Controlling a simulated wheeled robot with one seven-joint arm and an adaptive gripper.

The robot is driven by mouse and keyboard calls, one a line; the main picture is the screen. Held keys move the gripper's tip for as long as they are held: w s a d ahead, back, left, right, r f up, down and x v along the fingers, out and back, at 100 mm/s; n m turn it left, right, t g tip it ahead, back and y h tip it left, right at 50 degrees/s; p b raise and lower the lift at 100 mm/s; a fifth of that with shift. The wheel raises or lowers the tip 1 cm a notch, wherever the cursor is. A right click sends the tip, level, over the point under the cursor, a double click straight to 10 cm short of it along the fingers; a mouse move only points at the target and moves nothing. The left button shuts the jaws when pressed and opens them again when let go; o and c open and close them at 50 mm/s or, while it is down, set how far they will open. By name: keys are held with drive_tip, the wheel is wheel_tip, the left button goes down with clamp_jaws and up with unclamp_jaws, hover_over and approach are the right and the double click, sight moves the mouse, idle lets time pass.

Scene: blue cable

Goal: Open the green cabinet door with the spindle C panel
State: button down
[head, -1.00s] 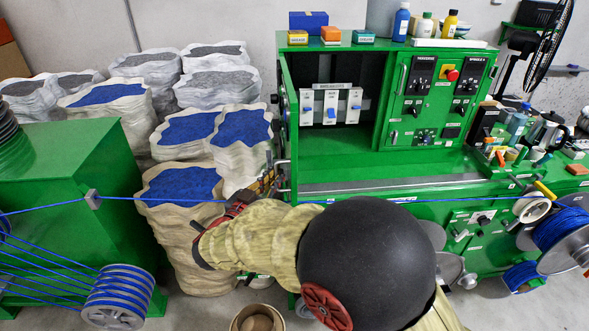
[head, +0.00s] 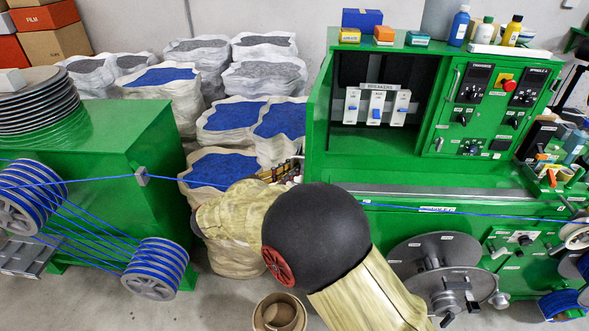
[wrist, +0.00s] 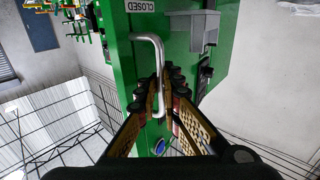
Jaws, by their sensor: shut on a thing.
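The green cabinet door with the spindle C panel (head: 490,107) is at the upper right in the head view, with black panels, a red button and a pale upright handle (head: 448,97) at its left edge. It looks shut. My gripper (wrist: 160,88) is shut on a bent metal handle (wrist: 150,40) on a narrow green face in the wrist view, beside a "CLOSED" label. In the head view my gripper (head: 288,172) is at the left side of the machine, away from the spindle C handle. My arm partly hides it there.
An open bay with white breakers (head: 377,106) is left of the spindle C door. A blue cable (head: 90,182) runs across, close to my arm. Sacks (head: 222,168) stand behind, reels (head: 155,268) at left, and a round container (head: 279,313) on the floor.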

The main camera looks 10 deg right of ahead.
drive_tip(key=c, duration=2.1)
unclamp_jaws()
drive_tip(key=shift+o, duration=0.3)
drive_tip(key=shift+s, duration=0.1)
drive_tip(key=v, duration=1.2)
